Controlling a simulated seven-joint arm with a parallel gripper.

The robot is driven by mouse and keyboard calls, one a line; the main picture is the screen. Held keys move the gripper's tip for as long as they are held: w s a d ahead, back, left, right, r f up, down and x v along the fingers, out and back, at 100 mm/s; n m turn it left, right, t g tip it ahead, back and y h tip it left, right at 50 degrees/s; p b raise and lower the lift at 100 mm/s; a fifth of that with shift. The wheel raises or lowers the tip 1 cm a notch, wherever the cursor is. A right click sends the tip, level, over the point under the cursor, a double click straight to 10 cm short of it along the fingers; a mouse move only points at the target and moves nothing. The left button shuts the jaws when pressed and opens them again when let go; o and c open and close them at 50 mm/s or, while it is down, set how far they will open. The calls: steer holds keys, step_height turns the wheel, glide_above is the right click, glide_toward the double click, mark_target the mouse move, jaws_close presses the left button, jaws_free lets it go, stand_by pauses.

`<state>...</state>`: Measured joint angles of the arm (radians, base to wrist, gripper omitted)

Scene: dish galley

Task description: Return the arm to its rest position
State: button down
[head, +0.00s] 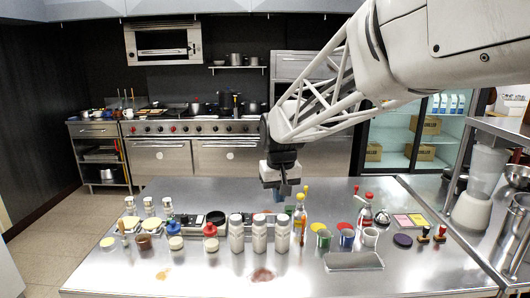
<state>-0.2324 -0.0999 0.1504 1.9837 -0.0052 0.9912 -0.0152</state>
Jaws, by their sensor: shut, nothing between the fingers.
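My gripper (283,191) hangs at the end of my arm, which reaches in from the upper right of the head view. It points down above the middle of the steel table (420,273). Its fingers are small and dark and look shut, with nothing held in them. The white bottles (259,233) stand in front of and below it. A yellow-topped bottle (299,216) stands just to its right. I cannot tell whether the fingertips touch anything.
Jars, shakers and cups crowd the table's middle and left. A metal tray (354,261) lies at the front right of centre. A shelf unit with a blender (473,195) borders the right side. The table's front strip is mostly clear, with a brownish spill (262,275).

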steer(key=s+d+f+m, duration=0.1)
steer(key=s+d, duration=0.4)
steer(key=s, duration=0.5)
steer(key=s+d+f+m, duration=0.1)
steer(key=s+d, duration=0.4)
steer(key=s, duration=0.6)
steer(key=s+d+f+m+t, duration=0.1)
steer(key=s+d, duration=0.4)
steer(key=s, duration=0.6)
steer(key=shift+f, duration=0.75)
